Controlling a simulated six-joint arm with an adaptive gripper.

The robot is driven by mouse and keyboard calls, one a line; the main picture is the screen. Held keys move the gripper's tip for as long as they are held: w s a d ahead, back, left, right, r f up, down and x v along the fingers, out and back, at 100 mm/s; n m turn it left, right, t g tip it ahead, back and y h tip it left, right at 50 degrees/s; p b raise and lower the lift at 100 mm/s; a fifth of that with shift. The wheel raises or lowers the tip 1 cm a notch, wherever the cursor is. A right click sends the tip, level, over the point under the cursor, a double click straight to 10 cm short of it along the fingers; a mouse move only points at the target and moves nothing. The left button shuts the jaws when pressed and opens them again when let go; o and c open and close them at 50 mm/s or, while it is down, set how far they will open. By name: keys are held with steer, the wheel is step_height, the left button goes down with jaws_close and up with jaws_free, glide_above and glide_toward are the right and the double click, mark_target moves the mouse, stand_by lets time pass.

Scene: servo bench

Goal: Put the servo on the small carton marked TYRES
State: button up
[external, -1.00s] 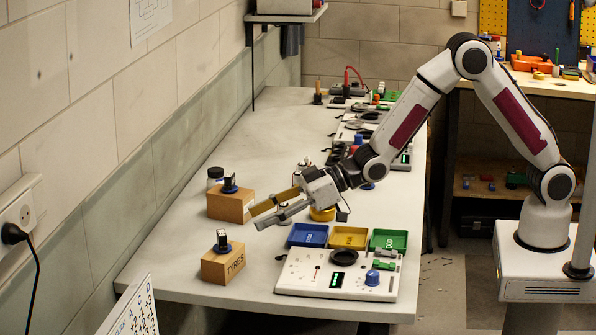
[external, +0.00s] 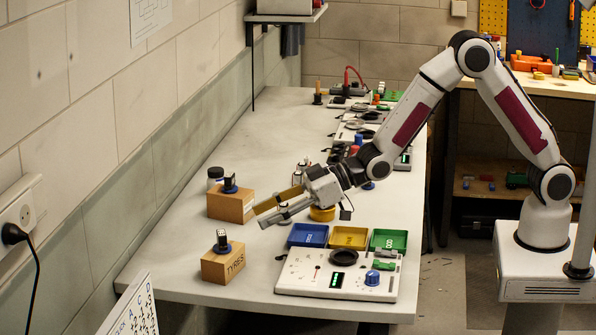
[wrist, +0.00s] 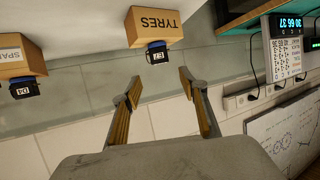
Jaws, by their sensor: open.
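The small carton marked TYRES (external: 223,266) stands near the left front of the bench. A dark servo-like block (external: 222,238) with a pale label and a blue base rests on top of it. In the wrist view the TYRES carton (wrist: 155,27) and its block (wrist: 157,56) appear inverted, beyond the fingertips. A similar block (external: 230,182) sits on a larger carton (external: 229,205) behind; in the wrist view that carton's lettering is cut off. My gripper (external: 258,217) is open and empty, right of the cartons, apart from both blocks.
A dark-lidded jar (external: 214,177) stands behind the larger carton. Blue (external: 308,242), yellow (external: 348,244) and green (external: 390,246) trays and a white control panel (external: 300,284) lie to the right. The left-middle bench top is clear.

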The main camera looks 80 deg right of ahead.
steer(key=shift+d+r, duration=0.1)
steer(key=s+d+r+m+g+h, duration=0.1)
steer(key=s+d+r+g+h, duration=0.1)
steer(key=s+d+r, duration=0.6)
steer(key=s+d+r+m+g+h, duration=0.1)
steer(key=s+d+r+m+h, duration=0.2)
steer(key=s+d, duration=0.55)
steer(key=s+d+g, duration=0.3)
steer(key=s+g, duration=0.1)
steer(key=s, duration=2.5)
steer(key=shift+s+f+m, duration=0.15)
steer(key=shift+f+m, duration=0.1)
steer(key=shift+m, duration=0.05)
